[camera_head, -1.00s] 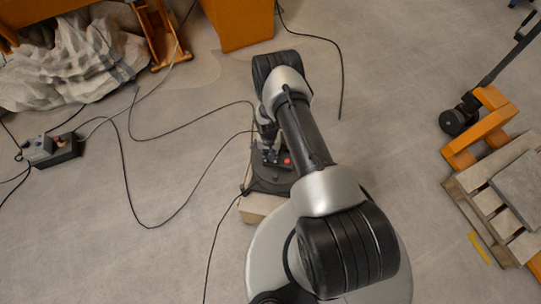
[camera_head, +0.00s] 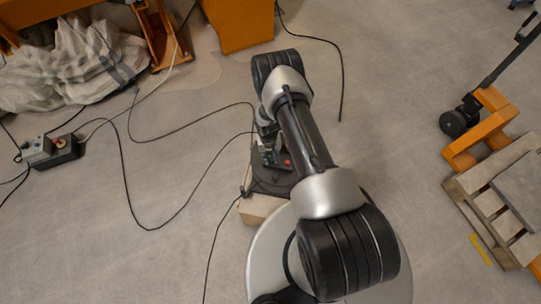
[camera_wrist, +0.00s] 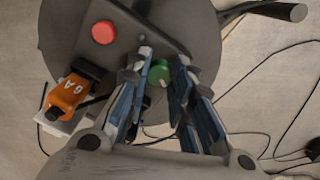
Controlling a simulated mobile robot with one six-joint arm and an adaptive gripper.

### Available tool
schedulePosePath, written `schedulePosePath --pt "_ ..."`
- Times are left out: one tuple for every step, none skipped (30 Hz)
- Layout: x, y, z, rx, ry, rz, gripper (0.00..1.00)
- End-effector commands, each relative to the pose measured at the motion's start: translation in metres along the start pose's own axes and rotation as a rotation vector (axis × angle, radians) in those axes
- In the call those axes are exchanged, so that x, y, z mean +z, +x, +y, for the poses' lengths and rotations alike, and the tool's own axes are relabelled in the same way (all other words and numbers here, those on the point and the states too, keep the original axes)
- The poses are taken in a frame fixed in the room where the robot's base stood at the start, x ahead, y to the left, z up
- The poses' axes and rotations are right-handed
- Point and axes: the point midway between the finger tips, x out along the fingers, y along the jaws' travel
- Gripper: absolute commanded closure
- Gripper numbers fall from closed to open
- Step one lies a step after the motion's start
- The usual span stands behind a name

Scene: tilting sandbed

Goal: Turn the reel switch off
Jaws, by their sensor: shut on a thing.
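The cable reel (camera_wrist: 205,35) is a dark round body standing on the floor; it also shows in the head view (camera_head: 268,183), partly behind my arm. Its panel carries a red button (camera_wrist: 103,32) and a green knob (camera_wrist: 159,73), which looks like the switch. An orange plug (camera_wrist: 70,95) marked 6A sits at the panel's side. My gripper (camera_wrist: 163,62) has its blue-padded fingers on either side of the green knob and is shut on it. The fingers hide part of the knob, so its setting is unclear. In the head view my arm mostly covers the gripper.
A pale block (camera_head: 258,210) lies by the reel. Black cables (camera_head: 150,226) run across the floor. A small grey and black box (camera_head: 55,150) is at left, near a crumpled sack (camera_head: 75,65). A pallet (camera_head: 490,205) and orange pallet truck (camera_head: 485,130) stand at right.

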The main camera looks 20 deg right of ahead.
Motion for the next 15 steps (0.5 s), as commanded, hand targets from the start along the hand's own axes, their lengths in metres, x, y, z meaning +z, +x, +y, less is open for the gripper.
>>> schedulePosePath --pt "-0.0005 0.0 -0.0001 0.0 -0.001 0.001 0.77" --pt "-0.0005 0.0 -0.0001 0.0 -0.001 0.001 0.75" --pt "-0.0005 0.0 -0.0001 0.0 0.0 0.001 0.73" --pt "-0.0005 0.0 -0.0001 0.0 0.0 0.001 0.71" --pt "-0.0005 0.0 -0.0001 0.0 0.0 0.001 0.69" --pt "-0.0004 0.0 0.0 0.0 0.0 0.001 0.66" --pt "-0.0004 0.0 0.0 0.0 0.0 0.001 0.64" --pt "-0.0004 0.0 0.0 0.0 0.0 0.001 0.62" --pt "-0.0004 0.0 0.0 0.0 0.0 0.001 0.59" --pt "-0.0003 0.0 0.0 0.0 0.001 0.001 0.57" --pt "-0.0003 0.0 0.0 0.0 0.001 0.001 0.57" --pt "-0.0003 0.0 0.0 0.0 0.001 0.001 0.57" --pt "-0.0003 0.0 0.0 0.0 0.001 0.001 0.57" --pt "-0.0003 0.0 0.0 0.0 0.001 0.001 0.57" --pt "-0.0003 0.0 0.0 0.0 0.001 0.001 0.57"
